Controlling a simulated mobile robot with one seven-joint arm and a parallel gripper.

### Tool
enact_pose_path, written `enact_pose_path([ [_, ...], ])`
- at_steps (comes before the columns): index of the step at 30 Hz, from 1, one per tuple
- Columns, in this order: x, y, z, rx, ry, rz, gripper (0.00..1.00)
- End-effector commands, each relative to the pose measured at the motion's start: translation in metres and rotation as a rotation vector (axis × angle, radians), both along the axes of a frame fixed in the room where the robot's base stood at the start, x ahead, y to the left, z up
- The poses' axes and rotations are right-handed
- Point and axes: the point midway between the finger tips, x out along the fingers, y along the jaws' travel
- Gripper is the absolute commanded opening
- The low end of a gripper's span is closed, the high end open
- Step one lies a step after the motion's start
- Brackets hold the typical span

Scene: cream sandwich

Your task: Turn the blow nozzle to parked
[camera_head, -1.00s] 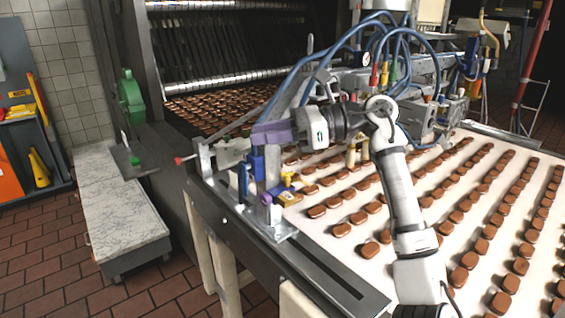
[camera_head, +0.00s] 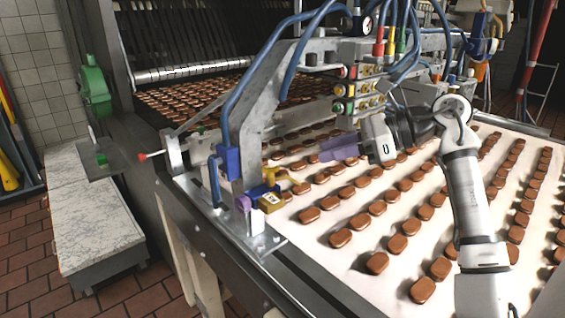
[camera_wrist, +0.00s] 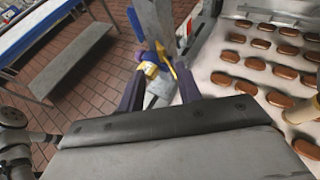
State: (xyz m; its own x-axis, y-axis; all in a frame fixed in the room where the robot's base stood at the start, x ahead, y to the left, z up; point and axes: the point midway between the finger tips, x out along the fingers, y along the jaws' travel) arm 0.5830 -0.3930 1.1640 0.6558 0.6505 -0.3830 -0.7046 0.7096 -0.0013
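A yellow elbow-shaped fitting (camera_head: 287,180) at the conveyor's near left corner looks like the blow nozzle, though I cannot be sure. It sticks out to the right from the foot of a grey bracket with blue clamps (camera_head: 230,160), above a yellow labelled block (camera_head: 271,201). My gripper (camera_head: 328,150), with purple fingers, is above the conveyor, right of and a little higher than the fitting, apart from it. In the wrist view its two fingers (camera_wrist: 160,75) stand apart with nothing held. The yellow fitting (camera_wrist: 186,82) shows beyond the right finger, partly hidden.
Rows of brown biscuits (camera_head: 376,263) lie on the white conveyor below my arm. The bracket's grey arm with blue hoses (camera_head: 243,82) and a valve block (camera_head: 362,88) stands behind my gripper. A red-tipped rod (camera_head: 143,157) sticks out left. A marble-topped bench (camera_head: 95,220) is at left.

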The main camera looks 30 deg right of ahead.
Motion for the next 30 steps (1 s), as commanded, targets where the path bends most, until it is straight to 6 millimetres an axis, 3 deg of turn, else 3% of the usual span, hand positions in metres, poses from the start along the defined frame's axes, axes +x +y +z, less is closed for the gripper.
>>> enact_pose_path([
  [9,0.045,0.046,-0.024,0.002,0.001,0.003,0.35],
  [15,0.064,0.064,-0.036,0.002,0.002,0.001,0.35],
  [28,0.072,0.071,-0.042,0.002,0.001,-0.001,0.35],
  [30,0.072,0.071,-0.042,0.002,0.001,-0.001,0.28],
])
